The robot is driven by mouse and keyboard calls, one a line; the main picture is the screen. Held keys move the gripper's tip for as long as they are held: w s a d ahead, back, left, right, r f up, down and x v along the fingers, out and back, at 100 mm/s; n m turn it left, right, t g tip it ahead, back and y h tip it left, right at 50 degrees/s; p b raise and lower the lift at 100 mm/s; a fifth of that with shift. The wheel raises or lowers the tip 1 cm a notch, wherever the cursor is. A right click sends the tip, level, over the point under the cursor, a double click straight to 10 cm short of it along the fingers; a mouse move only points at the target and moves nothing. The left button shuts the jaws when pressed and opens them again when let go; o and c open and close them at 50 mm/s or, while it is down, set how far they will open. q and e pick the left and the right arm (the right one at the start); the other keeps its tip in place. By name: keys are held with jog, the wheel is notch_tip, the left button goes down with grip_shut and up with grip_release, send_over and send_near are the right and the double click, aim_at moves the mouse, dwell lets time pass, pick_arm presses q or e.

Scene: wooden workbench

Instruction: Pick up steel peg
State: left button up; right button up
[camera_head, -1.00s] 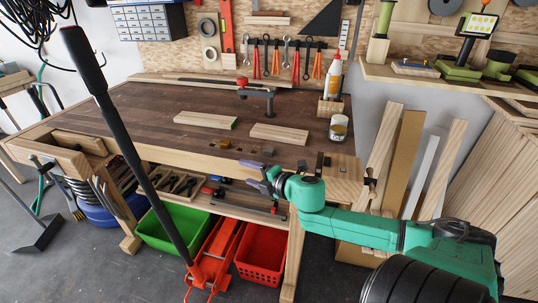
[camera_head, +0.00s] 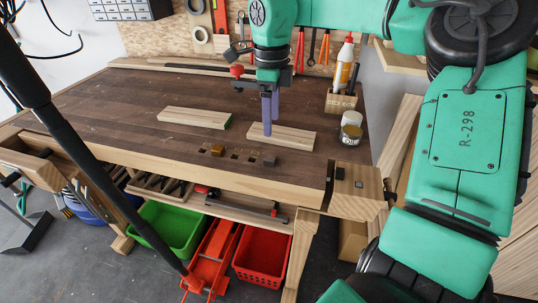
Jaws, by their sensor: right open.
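My left gripper is not in view.
Another board (camera_head: 194,118) lies to the left. A can (camera_head: 351,130) and a wooden holder (camera_head: 341,102) with a glue bottle (camera_head: 344,62) stand at right. The left bench top is clear.

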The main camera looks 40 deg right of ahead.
send_over(270, 157)
jog(key=s, duration=0.1)
jog(key=f, duration=0.5)
jog(key=shift+s+a+f, duration=0.15)
jog(key=shift+a+f, duration=0.1)
jog(key=shift+a, duration=0.05)
jog(key=f, duration=0.1)
jog(key=w+f+p, duration=0.1)
jog(key=f, duration=0.3)
jog(key=shift+w+d+f, duration=0.15)
jog(key=shift+d+f, duration=0.05)
jog(key=shift+d, duration=0.05)
jog(key=shift+f, duration=0.35)
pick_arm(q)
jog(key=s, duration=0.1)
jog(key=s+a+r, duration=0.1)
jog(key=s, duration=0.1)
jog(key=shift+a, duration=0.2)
pick_arm(e)
grip_shut()
